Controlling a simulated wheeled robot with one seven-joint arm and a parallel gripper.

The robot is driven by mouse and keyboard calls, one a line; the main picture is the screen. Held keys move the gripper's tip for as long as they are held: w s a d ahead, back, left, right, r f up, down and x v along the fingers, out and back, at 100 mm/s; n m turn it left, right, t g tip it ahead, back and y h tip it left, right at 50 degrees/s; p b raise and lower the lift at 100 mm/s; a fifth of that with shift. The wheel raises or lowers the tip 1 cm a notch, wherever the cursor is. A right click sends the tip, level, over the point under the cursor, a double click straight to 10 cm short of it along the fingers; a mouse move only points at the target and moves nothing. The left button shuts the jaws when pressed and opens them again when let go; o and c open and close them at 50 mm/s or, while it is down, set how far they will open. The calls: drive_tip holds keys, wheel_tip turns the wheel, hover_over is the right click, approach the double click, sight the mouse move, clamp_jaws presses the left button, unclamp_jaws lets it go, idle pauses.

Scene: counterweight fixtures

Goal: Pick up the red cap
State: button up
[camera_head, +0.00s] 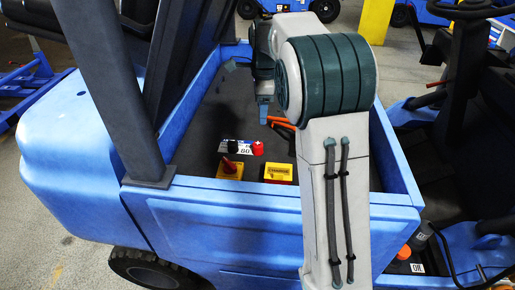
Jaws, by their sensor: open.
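The red cap (257,148) is small and round. It sits at the right end of a small blue-and-white labelled piece (240,145) on the dark floor of the blue truck bed. My gripper (263,114) shows small and partly hidden behind my own arm. It is above and behind the red cap in the picture, apart from it. Its jaws are open and nothing shows between them.
A yellow box (230,172) with a red knob and a second yellow box (278,174) stand nearer the front wall. An orange-red bar (281,121) is right of the gripper. Blue side walls (393,150) enclose the bed. A dark post (115,90) rises at left.

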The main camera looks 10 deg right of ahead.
sight(258, 143)
drive_tip(key=w+f+m, duration=0.1)
drive_tip(key=w+f, duration=0.1)
drive_tip(key=f, duration=0.2)
drive_tip(key=w+f+m, duration=0.2)
drive_tip(key=f, duration=0.3)
drive_tip(key=w+f+m, duration=0.2)
drive_tip(key=f, duration=0.3)
drive_tip(key=shift+w+a+f+g+b, duration=0.1)
drive_tip(key=shift+w+a+g+b, duration=0.15)
drive_tip(key=shift+a+g+b, duration=0.05)
drive_tip(key=f, duration=0.2)
drive_tip(key=s+f, duration=0.1)
drive_tip(key=f, duration=0.1)
drive_tip(key=shift+d+p, duration=0.4)
drive_tip(key=shift+w+f, duration=0.1)
drive_tip(key=shift+f, duration=0.5)
drive_tip(key=c, duration=0.7)
